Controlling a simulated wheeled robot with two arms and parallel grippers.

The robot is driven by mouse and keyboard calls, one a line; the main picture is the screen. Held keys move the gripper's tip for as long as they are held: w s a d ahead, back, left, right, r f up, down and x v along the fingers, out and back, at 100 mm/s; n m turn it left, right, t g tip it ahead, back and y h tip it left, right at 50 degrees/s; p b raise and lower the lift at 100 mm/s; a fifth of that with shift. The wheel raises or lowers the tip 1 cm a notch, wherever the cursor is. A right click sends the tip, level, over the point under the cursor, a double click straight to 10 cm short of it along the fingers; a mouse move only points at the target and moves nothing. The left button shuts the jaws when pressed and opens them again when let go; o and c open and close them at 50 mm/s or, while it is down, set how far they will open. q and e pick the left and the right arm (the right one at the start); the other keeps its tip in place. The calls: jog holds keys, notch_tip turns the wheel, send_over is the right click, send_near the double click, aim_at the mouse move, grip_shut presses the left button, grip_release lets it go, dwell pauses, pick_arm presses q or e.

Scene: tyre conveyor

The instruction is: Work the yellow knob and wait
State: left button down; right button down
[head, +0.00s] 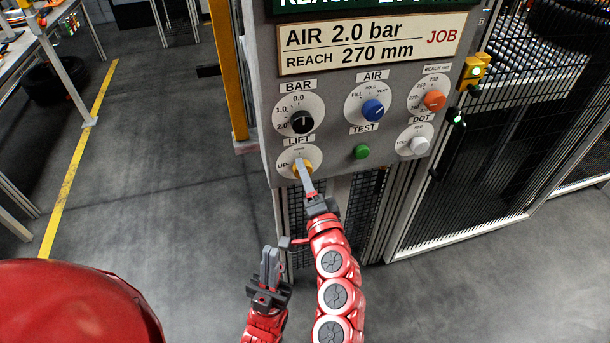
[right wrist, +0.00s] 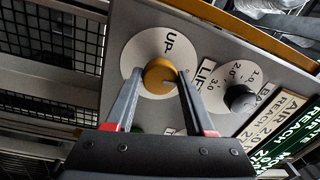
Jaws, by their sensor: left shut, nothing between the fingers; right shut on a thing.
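The yellow knob (head: 296,174) sits on a white dial with the label LIFT at the lower left of the grey control panel. The dial has an UP mark on its left side. My right gripper (head: 303,167) reaches up from below and is shut on the yellow knob. In the right wrist view, the two fingers stand on either side of the yellow knob (right wrist: 158,76). Which mark the knob points to is hard to tell. My left gripper (head: 269,262) is shut and empty, below the panel and left of the right arm.
The panel also bears a black BAR knob (head: 302,122), a blue AIR knob (head: 373,110), an orange knob (head: 433,100), a white DOT knob (head: 419,145) and a green TEST button (head: 362,152). A sign (head: 370,45) reads AIR 2.0 bar, REACH 270 mm. Floor at left is clear.

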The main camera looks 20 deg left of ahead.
jog(key=shift+f+m, duration=0.1)
jog(key=shift+m, duration=0.5)
jog(key=shift+c, duration=1.3)
grip_release()
jog(key=p+v, duration=0.6)
jog(key=v, duration=1.1)
jog(key=shift+s, duration=0.25)
jog(key=shift+d, duration=0.1)
